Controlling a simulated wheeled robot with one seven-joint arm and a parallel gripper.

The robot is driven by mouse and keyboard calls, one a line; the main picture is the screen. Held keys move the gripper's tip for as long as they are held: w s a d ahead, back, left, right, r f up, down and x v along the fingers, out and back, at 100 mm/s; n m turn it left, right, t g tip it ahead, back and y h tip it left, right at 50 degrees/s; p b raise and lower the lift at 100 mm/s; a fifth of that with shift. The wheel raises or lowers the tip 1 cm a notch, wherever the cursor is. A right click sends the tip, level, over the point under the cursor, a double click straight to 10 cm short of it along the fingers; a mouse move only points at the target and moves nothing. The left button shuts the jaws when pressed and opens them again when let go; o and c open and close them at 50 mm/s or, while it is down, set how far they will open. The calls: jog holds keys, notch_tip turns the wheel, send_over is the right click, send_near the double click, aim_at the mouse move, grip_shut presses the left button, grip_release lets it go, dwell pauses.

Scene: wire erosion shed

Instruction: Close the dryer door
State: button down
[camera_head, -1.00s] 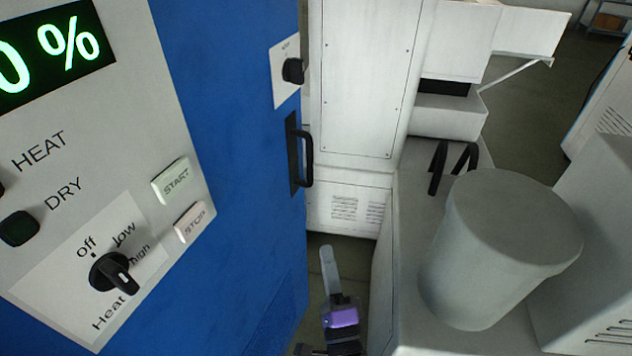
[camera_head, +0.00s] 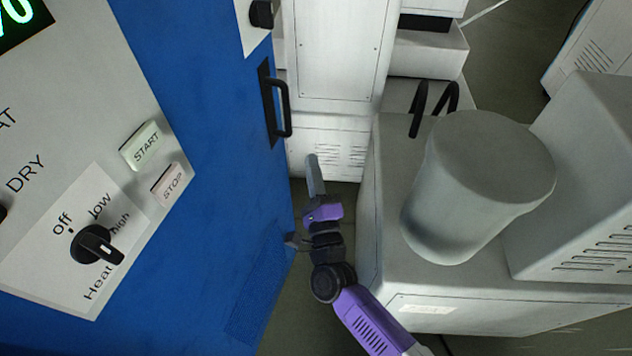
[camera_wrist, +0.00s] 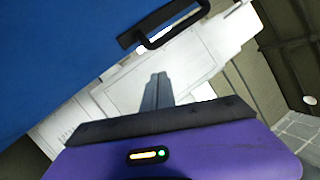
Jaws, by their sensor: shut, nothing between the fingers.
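The blue dryer door (camera_head: 200,150) fills the left of the head view, with a grey control panel (camera_head: 60,190) on it. Its black bar handle (camera_head: 280,107) sits near the door's right edge. The handle also shows at the top of the wrist view (camera_wrist: 172,25), ahead of the fingers and apart from them. My gripper (camera_head: 312,165) is shut and empty, its fingers pointing up the picture, below and right of the handle. In the wrist view my gripper (camera_wrist: 156,90) shows its grey fingers together. The dryer's opening is not in view.
A white machine with a grey cylinder (camera_head: 475,185) stands close on the right of my arm. A white cabinet (camera_head: 335,50) stands behind. A narrow strip of floor lies between the blue door and the white machine.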

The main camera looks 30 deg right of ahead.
jog(key=shift+w+a+r+p, duration=0.25)
jog(key=shift+w+r, duration=0.15)
jog(key=shift+w, duration=0.4)
jog(key=shift+w+a+r+p, duration=0.1)
jog(key=shift+w+r+p, duration=0.25)
jog(key=shift+w, duration=0.5)
jog(key=shift+w+a+r+p, duration=0.2)
jog(key=shift+w+r, duration=0.2)
jog(key=shift+w, duration=0.4)
